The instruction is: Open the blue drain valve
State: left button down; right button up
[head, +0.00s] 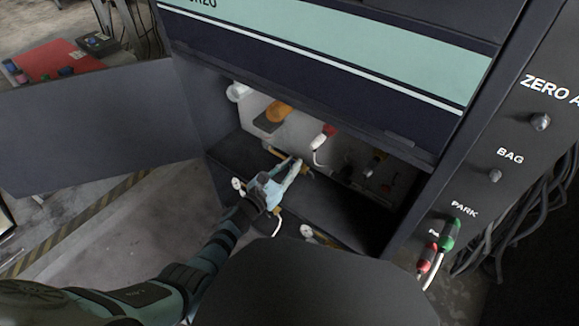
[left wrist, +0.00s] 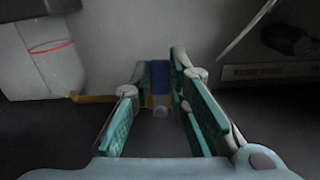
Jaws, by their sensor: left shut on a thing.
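My left gripper (head: 290,172) reaches into the open lower bay of the cabinet, low in front of its back wall. In the left wrist view the blue drain valve handle (left wrist: 159,75) stands upright between the fingertips of my left gripper (left wrist: 158,92), which are shut on it. A brass-coloured pipe (left wrist: 92,98) runs left from near the valve. In the head view the gripper hides the blue handle. My right gripper is in neither view.
Inside the bay are an orange-topped part (head: 278,112), a red-and-white plug (head: 324,136) and a small gauge (head: 306,231). An open door panel (head: 95,115) stands at the left. Green (head: 450,235) and red (head: 427,257) connectors sit on the right panel.

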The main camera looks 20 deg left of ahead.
pick_arm(q)
jog(key=shift+d+m, duration=0.1)
jog(key=shift+m, duration=0.2)
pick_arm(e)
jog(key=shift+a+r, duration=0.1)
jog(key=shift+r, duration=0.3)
pick_arm(q)
jog(key=c, duration=1.5)
grip_release()
jog(key=shift+c, duration=0.2)
